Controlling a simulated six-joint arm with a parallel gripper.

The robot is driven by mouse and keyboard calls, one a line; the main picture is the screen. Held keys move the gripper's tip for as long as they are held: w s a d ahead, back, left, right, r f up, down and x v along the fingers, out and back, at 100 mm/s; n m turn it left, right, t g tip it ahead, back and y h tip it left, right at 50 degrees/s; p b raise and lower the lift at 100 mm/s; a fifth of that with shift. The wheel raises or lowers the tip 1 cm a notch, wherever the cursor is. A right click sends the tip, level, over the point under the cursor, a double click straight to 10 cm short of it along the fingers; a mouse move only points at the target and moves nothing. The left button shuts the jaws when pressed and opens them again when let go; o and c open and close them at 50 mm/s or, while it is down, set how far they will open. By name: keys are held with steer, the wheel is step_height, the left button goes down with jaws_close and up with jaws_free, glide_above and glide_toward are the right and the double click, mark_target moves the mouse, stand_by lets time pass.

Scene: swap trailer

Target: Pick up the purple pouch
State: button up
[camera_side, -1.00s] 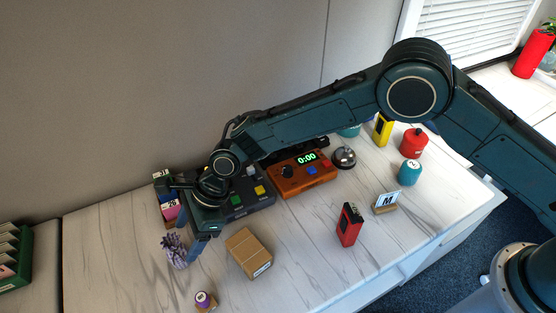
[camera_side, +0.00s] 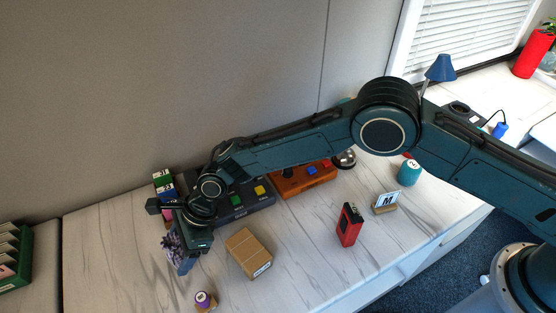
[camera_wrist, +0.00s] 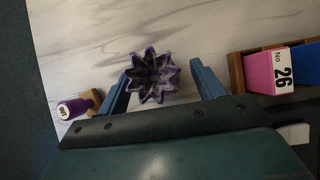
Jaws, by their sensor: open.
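The purple pouch (camera_side: 170,244) stands on the table at the left, partly hidden by my gripper (camera_side: 184,264) in the side view. In the wrist view the pouch (camera_wrist: 151,78) has a dark, ruffled, star-shaped top with purple edges. My gripper (camera_wrist: 161,68) is open, with one blue finger on each side of the pouch. There is a gap between the pouch and each finger, wider on the right. The pouch's lower part is hidden.
A cardboard box (camera_side: 248,253) lies right of my gripper. A purple-topped stamp (camera_side: 203,300) is in front; it also shows in the wrist view (camera_wrist: 72,108). A rack with coloured blocks (camera_side: 164,187) stands behind. A red device (camera_side: 349,225) stands farther right.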

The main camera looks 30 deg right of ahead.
steer(key=c, duration=1.1)
steer(key=shift+o, duration=0.2)
steer(key=shift+r, duration=0.1)
step_height(320, 180, up, 20)
stand_by(0.6)
